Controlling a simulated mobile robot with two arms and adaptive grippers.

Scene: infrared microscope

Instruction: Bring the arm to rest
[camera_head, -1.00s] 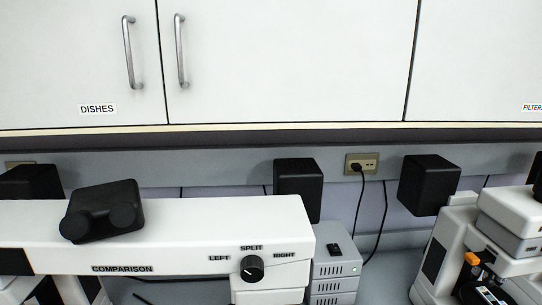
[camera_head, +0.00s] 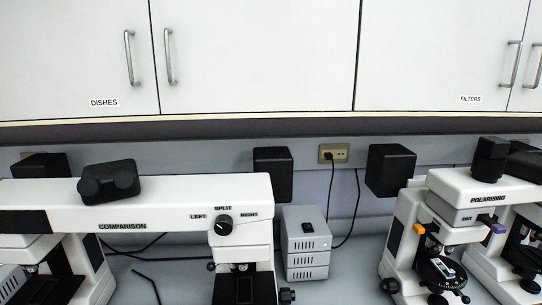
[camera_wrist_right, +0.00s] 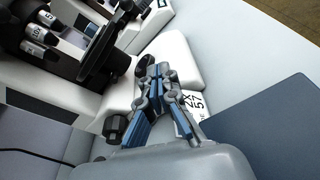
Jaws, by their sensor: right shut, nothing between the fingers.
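My right gripper (camera_wrist_right: 160,88) shows in the right wrist view. Its grey and blue fingers are closed together with nothing between them. It is in front of the white base of a microscope (camera_wrist_right: 185,62), whose black stage and labelled objectives (camera_wrist_right: 42,38) are at the upper left. A black focus knob (camera_wrist_right: 115,128) is left of the fingers. I cannot tell whether the gripper touches the microscope. Neither of my grippers shows in the head view.
The head view shows a comparison microscope (camera_head: 180,190) at left, a grey power box (camera_head: 305,262) in the middle, and a polarising microscope (camera_head: 455,185) at right. White cupboards (camera_head: 255,55) hang above. In the wrist view, a dark blue flat panel (camera_wrist_right: 275,125) lies at lower right.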

